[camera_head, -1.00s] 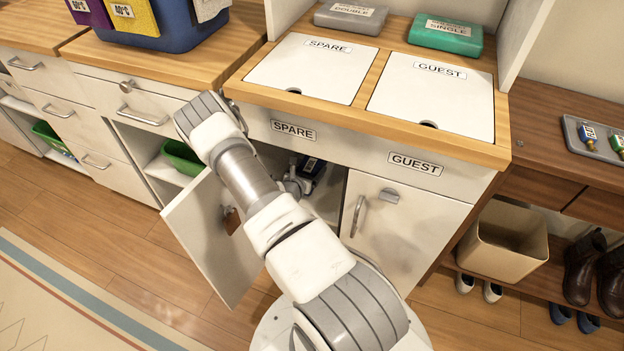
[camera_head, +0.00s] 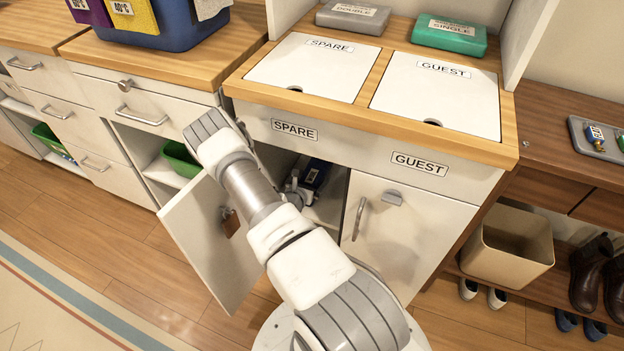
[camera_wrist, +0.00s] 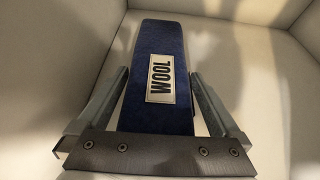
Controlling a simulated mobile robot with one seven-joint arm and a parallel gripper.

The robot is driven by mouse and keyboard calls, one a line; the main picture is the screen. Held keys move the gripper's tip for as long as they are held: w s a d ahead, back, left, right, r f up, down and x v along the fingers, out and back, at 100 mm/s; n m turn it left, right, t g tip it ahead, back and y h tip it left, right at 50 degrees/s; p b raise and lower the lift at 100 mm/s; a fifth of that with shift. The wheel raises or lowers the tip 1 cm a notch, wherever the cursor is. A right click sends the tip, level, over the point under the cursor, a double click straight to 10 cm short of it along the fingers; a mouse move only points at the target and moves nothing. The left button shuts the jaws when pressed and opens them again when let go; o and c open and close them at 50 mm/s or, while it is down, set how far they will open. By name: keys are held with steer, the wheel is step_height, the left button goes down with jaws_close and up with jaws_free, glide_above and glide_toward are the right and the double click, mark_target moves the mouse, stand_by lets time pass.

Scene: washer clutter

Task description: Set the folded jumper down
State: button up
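The folded jumper (camera_wrist: 160,80) is a dark navy block with a pale "WOOL" label. In the wrist view it lies lengthwise between the two fingers of my gripper (camera_wrist: 158,72). The fingers are spread, with a narrow gap showing on each side of it, so the gripper looks open around it. In the head view the jumper (camera_head: 315,173) shows as a small blue shape inside the open SPARE cupboard, with my gripper (camera_head: 300,188) beside it, partly hidden by my arm. Whether its underside rests on the cupboard floor is hard to tell.
The SPARE cupboard door (camera_head: 212,245) stands open on the left of my arm. The GUEST door (camera_head: 405,230) is shut. Pale cupboard walls (camera_wrist: 50,60) surround the jumper. A beige bin (camera_head: 510,245) and shoes stand at the right.

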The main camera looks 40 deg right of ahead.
steer(key=shift+r, duration=0.25)
steer(key=p+v, duration=0.3)
steer(key=v, duration=0.7)
steer(key=shift+s+a+r+p, duration=0.1)
steer(key=shift+s+a+p, duration=0.1)
steer(key=shift+a+p, duration=0.15)
steer(key=shift+s+a+r, duration=0.15)
steer(key=shift+s+a, duration=0.15)
steer(key=shift+a, duration=0.2)
